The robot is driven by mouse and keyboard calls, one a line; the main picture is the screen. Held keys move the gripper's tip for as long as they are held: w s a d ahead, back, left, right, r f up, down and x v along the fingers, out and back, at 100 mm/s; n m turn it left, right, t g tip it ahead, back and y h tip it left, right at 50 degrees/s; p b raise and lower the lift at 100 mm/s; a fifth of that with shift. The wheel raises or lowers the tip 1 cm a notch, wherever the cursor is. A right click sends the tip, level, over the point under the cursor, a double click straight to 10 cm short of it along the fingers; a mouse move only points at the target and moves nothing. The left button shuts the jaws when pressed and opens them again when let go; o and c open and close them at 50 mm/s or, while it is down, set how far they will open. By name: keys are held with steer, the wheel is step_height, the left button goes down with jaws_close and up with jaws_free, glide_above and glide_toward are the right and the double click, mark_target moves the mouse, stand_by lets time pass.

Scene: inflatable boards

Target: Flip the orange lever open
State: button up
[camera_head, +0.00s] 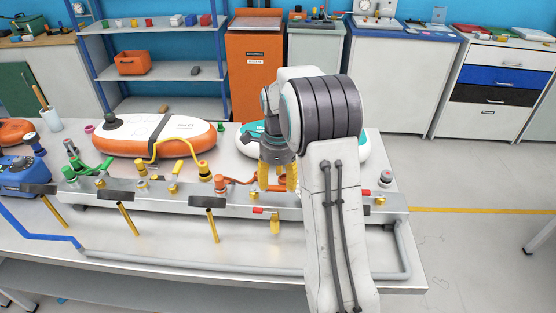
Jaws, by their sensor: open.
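The orange lever (236,181) lies low and roughly level along the top of the grey manifold bar (330,207), right of the middle of the bench. Its right end runs toward my gripper (278,178) and is partly hidden there. My gripper points down with its two yellow fingers apart, one on each side of the lever's right end or just behind it; I cannot tell whether they touch it. No object shows held between the fingers. My white arm covers the bar to the right of the gripper.
A green lever (95,170) stands at the bar's left. A yellow hose (165,150) joins a white-orange inflatable board (160,135) behind. A teal-white board (250,135) lies behind my gripper. A small red lever (258,210) sits on the bar's front. Several brass taps line the bar.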

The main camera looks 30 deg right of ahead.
step_height(320, 180, up, 9)
stand_by(0.4)
stand_by(0.6)
steer(key=n, duration=1.4)
glide_above(278, 188)
steer(key=s, duration=0.1)
step_height(278, 188, down, 5)
steer(key=s+a+f+n, duration=0.2)
steer(key=s+n, duration=0.3)
steer(key=s+a+r+n+t, duration=0.1)
steer(key=s+a+r+n, duration=0.2)
steer(key=s, duration=0.6)
steer(key=s+a+r+n+t, duration=0.2)
steer(key=s+a+r+n, duration=0.1)
steer(key=s+a, duration=0.5)
steer(key=shift+s+a+r+t, duration=0.2)
steer(key=shift+s+r+t, duration=0.15)
steer(key=shift+r, duration=0.15)
